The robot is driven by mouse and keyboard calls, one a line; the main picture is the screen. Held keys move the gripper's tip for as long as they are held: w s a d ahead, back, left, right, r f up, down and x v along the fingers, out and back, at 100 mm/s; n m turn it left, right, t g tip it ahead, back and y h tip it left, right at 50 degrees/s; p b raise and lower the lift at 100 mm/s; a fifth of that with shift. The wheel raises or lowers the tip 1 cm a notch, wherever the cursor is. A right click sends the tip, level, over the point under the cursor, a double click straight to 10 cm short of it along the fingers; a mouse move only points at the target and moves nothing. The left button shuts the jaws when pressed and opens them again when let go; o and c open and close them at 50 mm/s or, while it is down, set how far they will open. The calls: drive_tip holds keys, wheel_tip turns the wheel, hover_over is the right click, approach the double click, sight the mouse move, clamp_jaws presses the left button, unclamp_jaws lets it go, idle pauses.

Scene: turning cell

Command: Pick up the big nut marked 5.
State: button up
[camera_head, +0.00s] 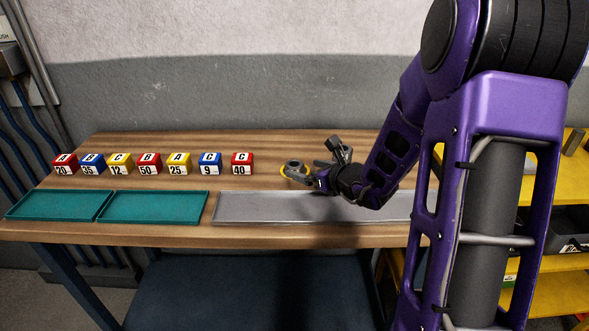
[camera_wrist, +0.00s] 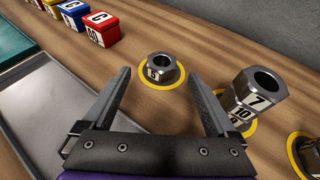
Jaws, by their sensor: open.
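In the wrist view, a grey metal hex nut (camera_wrist: 162,69) with a round hole lies flat inside a yellow ring on the wooden bench. Its white label is small and seems to include a 5, but I cannot read it surely. My gripper (camera_wrist: 160,84) is open and empty. Its two fingers point towards this nut, one to each side, and the nut shows between and just beyond the tips. Whether the fingers are down at its height is unclear. In the head view, a grey nut (camera_head: 293,166) shows at the left of my gripper, which is partly hidden by my wrist.
A stack of nuts (camera_wrist: 258,88), the top one marked 7, stands close right of my right finger. Another nut (camera_wrist: 309,155) is cut off at the right edge. A grey tray (camera_head: 270,207), teal trays (camera_head: 150,207) and a row of numbered coloured blocks (camera_head: 150,163) lie left.

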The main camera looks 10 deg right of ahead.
sight(296, 165)
drive_tip(key=x, duration=0.5)
drive_tip(key=shift+w, duration=0.15)
drive_tip(key=shift+d+r, duration=0.1)
clamp_jaws()
